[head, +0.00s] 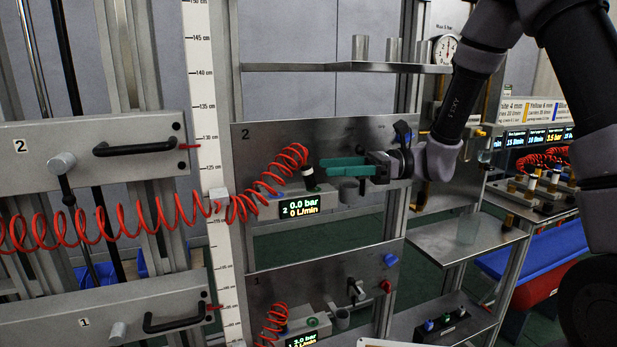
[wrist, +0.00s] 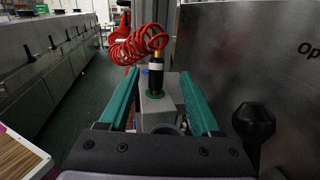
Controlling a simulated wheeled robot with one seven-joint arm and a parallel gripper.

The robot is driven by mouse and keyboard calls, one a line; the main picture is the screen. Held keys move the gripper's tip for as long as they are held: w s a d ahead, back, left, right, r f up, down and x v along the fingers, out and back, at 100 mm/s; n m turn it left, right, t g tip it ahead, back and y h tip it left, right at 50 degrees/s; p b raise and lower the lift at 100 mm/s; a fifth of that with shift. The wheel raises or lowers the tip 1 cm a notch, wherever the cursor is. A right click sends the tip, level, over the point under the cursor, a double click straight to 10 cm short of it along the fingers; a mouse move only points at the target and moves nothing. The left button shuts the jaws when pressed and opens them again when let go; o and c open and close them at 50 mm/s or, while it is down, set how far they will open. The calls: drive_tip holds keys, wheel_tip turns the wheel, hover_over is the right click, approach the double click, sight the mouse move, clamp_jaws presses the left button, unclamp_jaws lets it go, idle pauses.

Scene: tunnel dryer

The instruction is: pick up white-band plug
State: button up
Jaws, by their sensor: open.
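The white-band plug (head: 308,178) stands upright in a grey block on station 2's panel, just left of my green fingertips, with a red coiled hose running from its top. In the wrist view the plug (wrist: 156,78) has a dark body, a pale band and a brass-coloured top. It sits in a green ring on the block (wrist: 157,112). My gripper (head: 326,174) is open and empty, its green fingers pointing at the plug. In the wrist view the fingers (wrist: 159,80) flank the block, with the plug centred between them near or just past the tips.
Station 2's display (head: 299,208) reads 0.0 bar and sits below the plug. A black lever (head: 402,132) stands near my wrist. A shelf with metal cylinders (head: 345,67) hangs above. More plugs with red hoses stand on the rack (head: 545,180) at right.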

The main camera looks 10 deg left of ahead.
sight(306, 187)
drive_tip(key=x, duration=0.6)
drive_tip(key=shift+s+a+f, duration=0.1)
drive_tip(key=shift+s+a, duration=0.05)
drive_tip(key=shift+s, duration=0.1)
clamp_jaws()
